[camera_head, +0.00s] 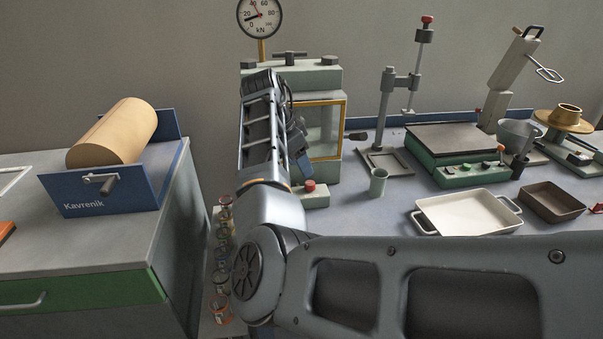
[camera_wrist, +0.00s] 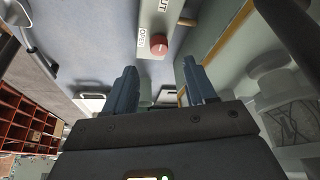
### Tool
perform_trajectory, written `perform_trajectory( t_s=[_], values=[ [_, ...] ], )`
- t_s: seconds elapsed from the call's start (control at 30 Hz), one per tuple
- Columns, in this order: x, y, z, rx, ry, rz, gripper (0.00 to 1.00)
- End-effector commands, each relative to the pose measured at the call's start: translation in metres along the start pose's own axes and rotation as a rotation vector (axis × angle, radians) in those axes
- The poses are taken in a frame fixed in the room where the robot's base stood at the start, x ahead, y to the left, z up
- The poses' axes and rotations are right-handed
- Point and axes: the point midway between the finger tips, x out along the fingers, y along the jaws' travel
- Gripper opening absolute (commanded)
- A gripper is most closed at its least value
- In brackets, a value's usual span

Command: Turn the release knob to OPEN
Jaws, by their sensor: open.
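The release knob (camera_wrist: 158,44) is a red round knob on a pale green plate in the wrist view. An OPEN label lies to its left, and a partly cut-off label ending in UT lies above it. I cannot tell which label the knob points to. My gripper (camera_wrist: 160,70) is open, its two blue-grey fingers apart, one on each side of the knob's line and apart from it. In the head view the red knob (camera_head: 309,186) is at the front foot of the green press (camera_head: 322,77). My arm hides part of the press and my gripper.
A dial gauge (camera_head: 260,16) stands above the press. A blue Kavrenik roll holder (camera_head: 82,196) is on the left cabinet. To the right are a green cup (camera_head: 378,183), a stand (camera_head: 387,110), a scale (camera_head: 450,138) and a white tray (camera_head: 428,217). Stacked glasses (camera_head: 222,309) stand below my arm.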

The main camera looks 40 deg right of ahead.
Motion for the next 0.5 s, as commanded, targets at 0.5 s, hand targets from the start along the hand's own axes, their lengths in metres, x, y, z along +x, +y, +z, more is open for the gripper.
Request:
perform_trajectory(
  t_s=[0.5],
  values=[
    [0.066, 0.001, 0.000, 0.000, -0.002, 0.002, 0.56]
  ],
)
